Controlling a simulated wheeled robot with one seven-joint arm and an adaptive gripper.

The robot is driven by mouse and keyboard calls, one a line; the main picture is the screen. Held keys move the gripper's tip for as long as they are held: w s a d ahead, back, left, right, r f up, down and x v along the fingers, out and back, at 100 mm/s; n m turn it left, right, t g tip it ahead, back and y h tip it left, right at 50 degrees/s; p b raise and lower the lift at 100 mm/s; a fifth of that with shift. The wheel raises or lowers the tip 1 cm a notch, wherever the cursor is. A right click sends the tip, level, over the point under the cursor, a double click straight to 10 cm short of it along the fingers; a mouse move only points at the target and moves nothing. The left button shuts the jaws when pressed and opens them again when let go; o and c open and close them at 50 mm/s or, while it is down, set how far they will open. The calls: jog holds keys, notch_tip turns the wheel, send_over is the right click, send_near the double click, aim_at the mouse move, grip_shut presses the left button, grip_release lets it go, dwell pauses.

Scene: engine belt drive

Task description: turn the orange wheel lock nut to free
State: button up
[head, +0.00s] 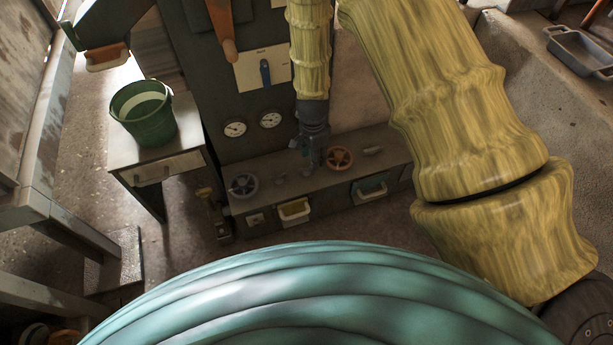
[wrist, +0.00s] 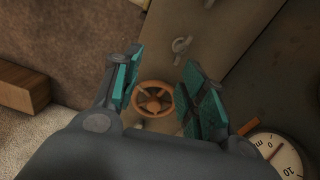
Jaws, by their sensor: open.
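The orange wheel lock nut (head: 339,158) is a spoked orange ring on the top of the low grey ledge at the foot of the dark panel. In the wrist view the orange wheel (wrist: 154,98) lies between and beyond the two teal-padded fingers. My gripper (head: 311,158) hangs pointing down just left of the wheel in the head view. In the wrist view my gripper (wrist: 158,88) is spread open, with nothing held. I cannot tell how far the fingertips are from the wheel. The wheel's near edge is close to the gripper body in the wrist view.
A grey wheel (head: 243,185) sits at the ledge's left end. A small metal wing piece (head: 373,151) lies right of the orange wheel; it also shows in the wrist view (wrist: 181,46). Gauges (head: 270,119) and a blue-handled lever (head: 265,72) are on the panel. A green bucket (head: 145,122) stands left.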

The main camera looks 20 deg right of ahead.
aim_at(306, 169)
jog(key=shift+m, duration=0.8)
jog(key=w+f+b, duration=0.1)
jog(key=f, duration=0.2)
jog(key=w+a+f+b, duration=0.1)
jog(key=f+b, duration=0.1)
jog(key=f, duration=0.2)
jog(key=w+f+b, duration=0.1)
jog(key=f+b, duration=0.1)
jog(key=f, duration=0.1)
jog(key=shift+w+a+f, duration=0.2)
jog(key=shift+f, duration=0.15)
grip_shut()
